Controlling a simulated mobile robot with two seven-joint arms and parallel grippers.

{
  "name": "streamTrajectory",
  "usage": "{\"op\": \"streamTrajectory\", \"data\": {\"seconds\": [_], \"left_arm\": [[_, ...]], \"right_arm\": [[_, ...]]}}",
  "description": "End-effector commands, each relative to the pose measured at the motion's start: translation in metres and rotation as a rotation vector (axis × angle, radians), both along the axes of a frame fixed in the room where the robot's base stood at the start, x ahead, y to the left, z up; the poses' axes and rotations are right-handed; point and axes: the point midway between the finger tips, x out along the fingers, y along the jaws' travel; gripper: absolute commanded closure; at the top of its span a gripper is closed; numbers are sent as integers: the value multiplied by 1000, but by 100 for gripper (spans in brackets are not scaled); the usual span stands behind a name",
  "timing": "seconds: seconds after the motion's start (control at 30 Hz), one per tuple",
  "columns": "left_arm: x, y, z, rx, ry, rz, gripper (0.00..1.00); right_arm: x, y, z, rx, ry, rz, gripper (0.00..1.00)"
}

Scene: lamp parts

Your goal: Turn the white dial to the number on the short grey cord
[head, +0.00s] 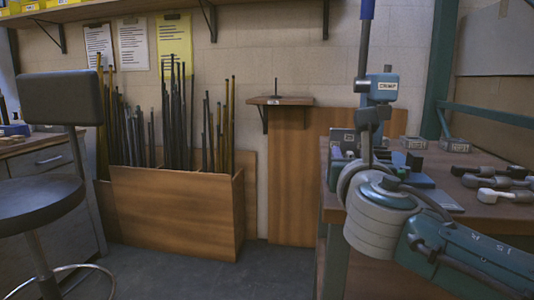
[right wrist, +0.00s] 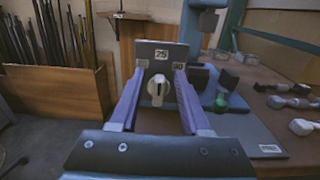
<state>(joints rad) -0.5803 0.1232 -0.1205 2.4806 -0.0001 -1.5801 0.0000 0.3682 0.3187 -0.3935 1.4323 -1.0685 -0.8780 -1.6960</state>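In the right wrist view the white dial (right wrist: 158,89) sits on the front of a dark grey panel (right wrist: 143,50). Its raised bar stands about upright. A label reading 75 (right wrist: 161,55) is above it and one that looks like 90 (right wrist: 179,66) is at its upper right. My right gripper (right wrist: 158,80) is open, with one purple finger on each side of the dial and a visible gap on both sides. In the head view my right wrist hides the fingers and the dial. I cannot make out the short grey cord. My left gripper is not in view.
A press marked CRIMP (head: 383,87) rises from the wooden bench (head: 440,165). Grey metal parts (head: 500,183) lie at the bench's right. A wooden bin of rods (head: 175,210) and a stool (head: 40,205) stand at left. The floor (head: 270,265) between is clear.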

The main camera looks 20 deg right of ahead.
Motion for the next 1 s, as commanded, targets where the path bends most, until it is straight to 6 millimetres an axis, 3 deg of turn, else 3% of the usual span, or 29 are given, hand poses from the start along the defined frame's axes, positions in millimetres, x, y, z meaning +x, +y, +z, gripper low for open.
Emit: {"op": "streamTrajectory", "data": {"seconds": [0.03,0.4,1.0], "left_arm": [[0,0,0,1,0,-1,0],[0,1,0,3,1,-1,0],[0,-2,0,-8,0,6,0]], "right_arm": [[0,0,0,0,0,0,59],[0,0,-1,1,1,0,100],[-1,0,-3,25,-8,0,100]]}}
